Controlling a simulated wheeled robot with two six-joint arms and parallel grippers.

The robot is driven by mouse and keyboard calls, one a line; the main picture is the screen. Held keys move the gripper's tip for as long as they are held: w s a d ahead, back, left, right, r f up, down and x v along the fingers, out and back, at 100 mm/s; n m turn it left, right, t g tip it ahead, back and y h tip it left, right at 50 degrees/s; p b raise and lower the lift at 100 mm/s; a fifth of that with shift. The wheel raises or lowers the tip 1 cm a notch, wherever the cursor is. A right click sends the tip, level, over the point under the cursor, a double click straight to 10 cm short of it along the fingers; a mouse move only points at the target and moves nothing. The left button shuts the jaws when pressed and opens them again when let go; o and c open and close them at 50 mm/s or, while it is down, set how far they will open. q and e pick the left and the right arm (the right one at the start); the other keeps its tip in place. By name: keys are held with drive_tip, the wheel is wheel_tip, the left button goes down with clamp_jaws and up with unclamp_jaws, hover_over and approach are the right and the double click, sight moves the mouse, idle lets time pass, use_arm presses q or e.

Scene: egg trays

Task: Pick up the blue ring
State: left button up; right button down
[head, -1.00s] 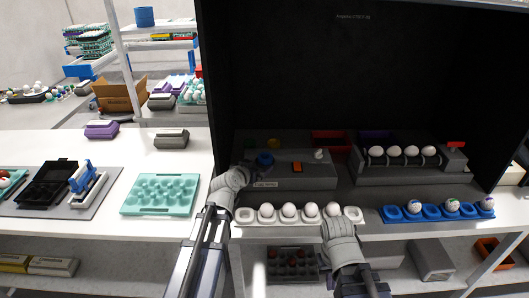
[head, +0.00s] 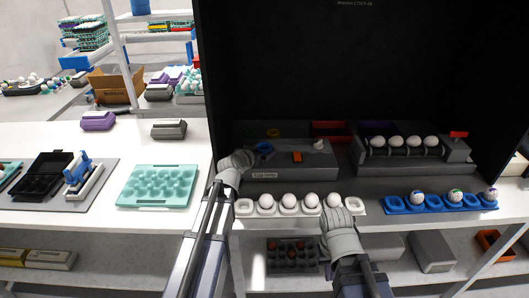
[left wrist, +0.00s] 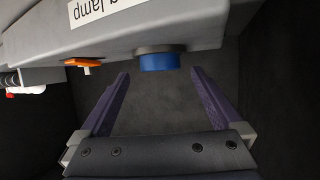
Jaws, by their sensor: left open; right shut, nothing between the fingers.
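The blue ring (head: 263,147) sits on top of the grey lamp box (head: 290,172), near its left end. In the left wrist view the blue ring (left wrist: 159,62) is against a dark round base on the box. My left gripper (head: 246,159) is at the box's left end, close to the ring. In the left wrist view its two fingers (left wrist: 160,77) are spread, with the ring just beyond the tips and centred between them, not gripped. My right gripper (head: 338,218) is low at the shelf front, beside the white egg holder; its fingers are hardly visible.
A white holder with eggs (head: 244,207) and a blue holder (head: 398,205) line the shelf front. A grey egg rack (head: 400,164) is at the right. Dark walls enclose the shelf.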

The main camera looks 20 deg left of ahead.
use_arm(q)
drive_tip(key=x, duration=0.3)
drive_tip(key=shift+b, duration=0.3)
drive_tip(key=shift+s, duration=0.1)
drive_tip(key=c, duration=1.4)
drive_tip(key=shift+r, duration=0.15)
wheel_tip(320, 180, up, 10)
drive_tip(key=p, duration=1)
